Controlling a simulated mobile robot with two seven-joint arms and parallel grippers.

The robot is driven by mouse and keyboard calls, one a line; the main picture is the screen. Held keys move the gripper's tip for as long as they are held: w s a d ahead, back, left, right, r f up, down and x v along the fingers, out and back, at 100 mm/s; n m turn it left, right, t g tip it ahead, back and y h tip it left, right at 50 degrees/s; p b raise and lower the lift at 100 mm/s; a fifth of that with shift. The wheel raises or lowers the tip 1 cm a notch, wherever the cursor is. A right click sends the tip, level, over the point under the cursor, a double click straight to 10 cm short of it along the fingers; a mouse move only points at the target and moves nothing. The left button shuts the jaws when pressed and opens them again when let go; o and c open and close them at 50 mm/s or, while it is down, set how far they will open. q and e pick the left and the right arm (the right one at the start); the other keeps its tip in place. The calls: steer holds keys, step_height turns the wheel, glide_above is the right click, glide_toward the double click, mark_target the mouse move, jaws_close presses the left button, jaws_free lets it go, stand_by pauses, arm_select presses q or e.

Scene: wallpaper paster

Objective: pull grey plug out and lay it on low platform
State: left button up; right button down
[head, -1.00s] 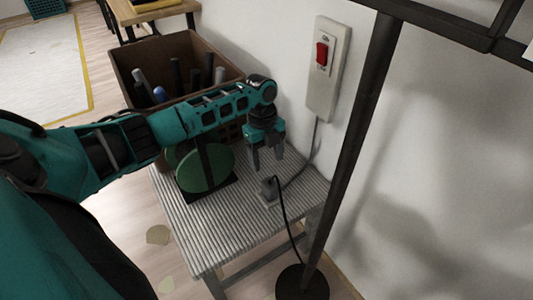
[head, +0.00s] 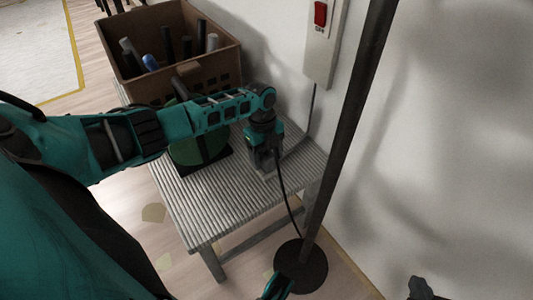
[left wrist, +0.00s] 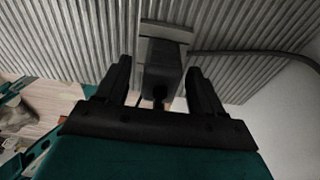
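The grey plug (left wrist: 163,68) stands in a light socket block (left wrist: 168,30) on the ribbed grey low platform (head: 215,205). In the left wrist view the plug lies between the two dark fingers of my left gripper (left wrist: 159,66), with a gap visible on each side. In the head view my left gripper (head: 262,162) points down over the plug and hides most of it. A black cord (head: 284,190) runs from the plug down past the platform's edge. Dark and teal parts of my right arm show at the bottom edge; its finger state is unclear.
A brown crate (head: 205,88) with several tools stands behind the arm. A green disc (head: 190,150) on a dark stand is left of the gripper. A dark pole (head: 345,125) on a round base (head: 302,268) stands at right. The platform's front is clear.

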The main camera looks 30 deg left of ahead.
mark_target(268, 156)
arm_select(q)
steer(key=c, duration=1.1)
steer(key=shift+r+p, duration=1.2)
steer(key=shift+r, duration=0.05)
steer(key=shift+c, duration=0.2)
steer(key=shift+r, duration=0.1)
step_height(268, 156, up, 4)
steer(key=p, duration=0.4)
